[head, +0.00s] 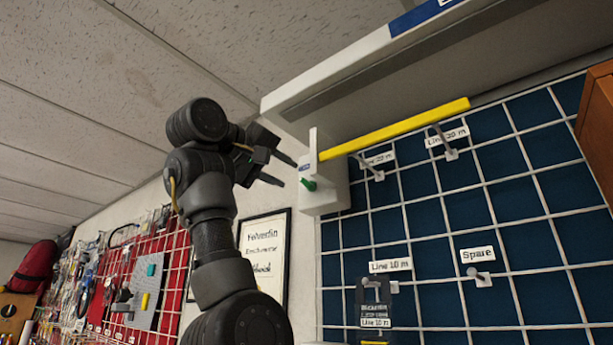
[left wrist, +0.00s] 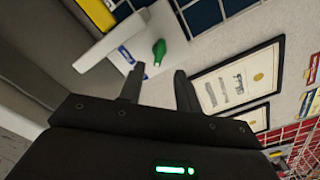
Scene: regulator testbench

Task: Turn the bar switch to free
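A white switch box (head: 325,192) hangs at the left end of a long yellow bar (head: 395,128). It carries a white lever (head: 313,150) and a green knob (head: 309,184). In the left wrist view both fingers (left wrist: 158,86) stand apart, below the knob. My right gripper is out of view.
A blue panel with a white grid (head: 450,210) and labelled hooks lies right of the box. A grey-white overhang (head: 420,75) runs above the bar. A framed notice (head: 264,252) hangs below my left gripper. A red tool panel (head: 145,275) is at the lower left.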

